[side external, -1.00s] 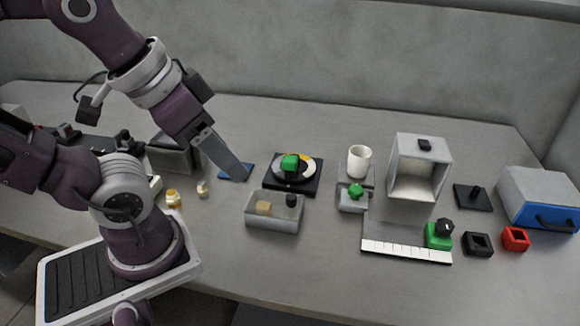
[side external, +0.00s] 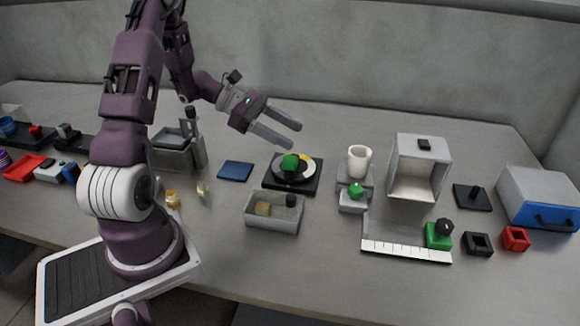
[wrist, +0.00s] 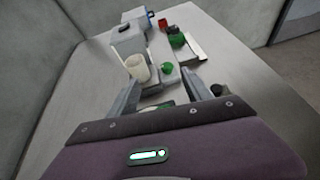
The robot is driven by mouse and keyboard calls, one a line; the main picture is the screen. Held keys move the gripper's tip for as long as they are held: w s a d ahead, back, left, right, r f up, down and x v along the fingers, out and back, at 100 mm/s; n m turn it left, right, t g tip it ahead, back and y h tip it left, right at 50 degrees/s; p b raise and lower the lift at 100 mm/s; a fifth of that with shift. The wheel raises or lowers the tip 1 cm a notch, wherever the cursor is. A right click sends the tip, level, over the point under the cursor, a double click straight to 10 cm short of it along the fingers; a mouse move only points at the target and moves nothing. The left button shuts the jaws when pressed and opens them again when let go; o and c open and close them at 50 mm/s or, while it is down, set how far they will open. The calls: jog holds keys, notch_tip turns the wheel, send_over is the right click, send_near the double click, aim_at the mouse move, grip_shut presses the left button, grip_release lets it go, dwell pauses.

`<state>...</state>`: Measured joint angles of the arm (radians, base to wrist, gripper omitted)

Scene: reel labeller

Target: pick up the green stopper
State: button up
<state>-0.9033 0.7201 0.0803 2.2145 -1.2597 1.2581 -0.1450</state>
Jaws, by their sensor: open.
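A round green stopper (side external: 356,190) sits on a small grey block (side external: 353,205) in front of the white cup; it also shows in the wrist view (wrist: 167,68). Another green piece (side external: 290,162) sits on the black-based disc with white and yellow parts (side external: 308,172). My gripper (side external: 294,135) is open and empty, above and behind that disc, left of the stopper on the block. In the wrist view its fingers (wrist: 162,90) are spread, with the cup and stopper beyond them. The disc is mostly hidden there.
The white cup (side external: 359,160) stands close behind the stopper. A grey open-fronted box (side external: 420,140) is to its right, and a green block with a black knob (side external: 438,235) is front right. A grey tray (side external: 272,224) lies front left. The table's back strip is clear.

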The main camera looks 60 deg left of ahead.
aim_at(284, 158)
jog(key=shift+n+t, duration=0.5)
jog(key=shift+n, duration=0.2)
jog(key=f, duration=0.3)
jog(key=a+f, duration=0.1)
jog(key=f, duration=0.4)
jog(key=shift+w+a+f, duration=0.2)
jog(key=shift+a+f, duration=0.15)
jog(key=shift+f, duration=0.05)
jog(key=shift+y, duration=0.3)
jog(key=x, duration=0.4)
jog(key=shift+w+d, duration=0.2)
jog(key=shift+c, duration=0.5)
grip_shut()
